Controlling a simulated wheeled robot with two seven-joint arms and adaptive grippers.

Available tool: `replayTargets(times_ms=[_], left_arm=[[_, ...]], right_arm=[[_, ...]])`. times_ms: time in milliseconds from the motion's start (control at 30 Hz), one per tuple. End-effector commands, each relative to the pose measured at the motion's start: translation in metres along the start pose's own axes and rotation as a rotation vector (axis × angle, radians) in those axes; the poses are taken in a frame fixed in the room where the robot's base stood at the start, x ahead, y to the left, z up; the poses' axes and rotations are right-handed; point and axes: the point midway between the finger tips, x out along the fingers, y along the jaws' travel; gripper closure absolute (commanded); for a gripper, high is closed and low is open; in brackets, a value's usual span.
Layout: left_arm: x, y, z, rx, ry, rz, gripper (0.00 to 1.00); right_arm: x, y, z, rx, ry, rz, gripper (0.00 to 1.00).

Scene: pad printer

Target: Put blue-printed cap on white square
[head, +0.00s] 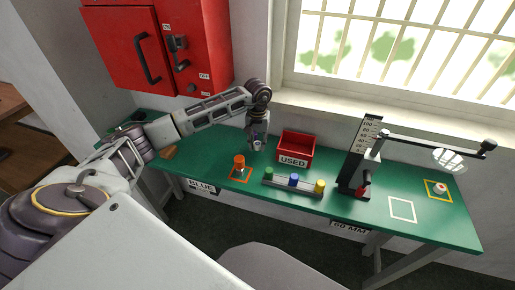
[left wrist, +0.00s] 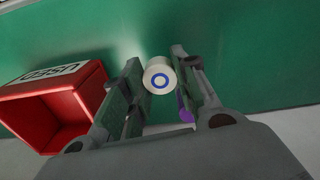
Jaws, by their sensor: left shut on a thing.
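The cap, a white cylinder with a blue ring printed on its end, shows between the fingertips in the left wrist view (left wrist: 160,75). My left gripper (left wrist: 156,82) is shut on it; in the head view the gripper (head: 257,145) hangs over the green table, left of the red bin. The white square (head: 403,209) is an outline on the table's right part, and its inside is empty. It lies far to the right of my left gripper. My right gripper is not in view.
The red USED bin (head: 296,148) stands beside my left gripper. An orange object (head: 239,162) and a rack of coloured pieces (head: 293,184) stand in front. The printer stand (head: 356,160) with its long arm (head: 435,146) rises between bin and white square. A yellow square (head: 427,183) holds a small pale piece (head: 440,188).

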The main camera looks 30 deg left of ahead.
Motion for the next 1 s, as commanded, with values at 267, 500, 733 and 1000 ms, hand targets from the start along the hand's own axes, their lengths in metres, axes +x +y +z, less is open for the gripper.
replayTargets(times_ms=[267,500,733,1000], left_arm=[[0.027,0.000,0.001,-0.001,-0.002,0.000,0.82],[0.030,0.000,0.000,0.000,0.000,0.000,0.82],[0.032,0.000,0.000,0.000,0.000,0.000,0.82],[0.032,0.000,0.000,0.000,0.000,0.000,0.49]], right_arm=[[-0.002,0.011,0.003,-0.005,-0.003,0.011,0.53],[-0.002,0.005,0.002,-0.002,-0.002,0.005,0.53],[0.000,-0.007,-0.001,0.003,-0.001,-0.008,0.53],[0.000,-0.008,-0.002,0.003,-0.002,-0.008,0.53]])
